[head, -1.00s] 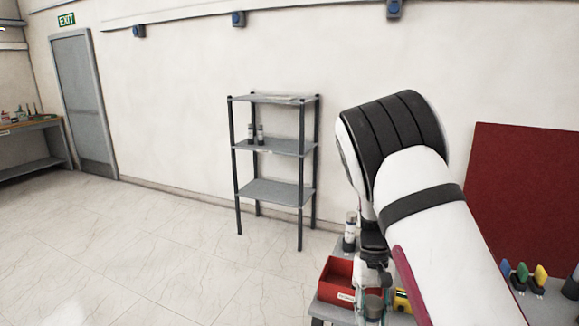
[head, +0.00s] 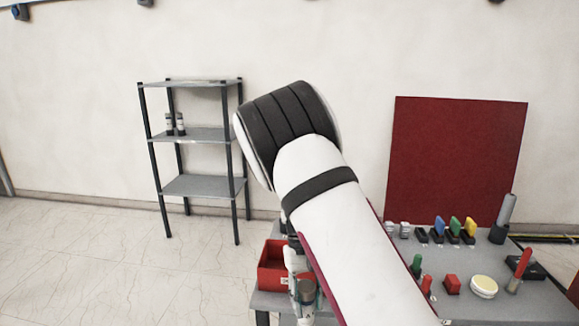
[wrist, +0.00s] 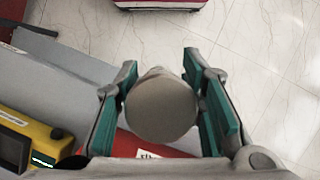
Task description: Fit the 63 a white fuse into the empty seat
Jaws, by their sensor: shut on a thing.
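My gripper (wrist: 162,100) is shut on a cylinder with a flat grey end, taken as the fuse (wrist: 161,108). The wrist view looks straight at that end, with a teal-padded finger on either side. I cannot make out the empty seat in either view.
A grey table (head: 470,305) holds a red bin (head: 273,268), coloured pieces in black holders (head: 445,236) and a round cream-topped piece (head: 484,286). A yellow device (wrist: 38,137) lies left of my gripper. Two cylinders (head: 175,125) stand on a grey shelf rack (head: 203,187). Floor at left is clear.

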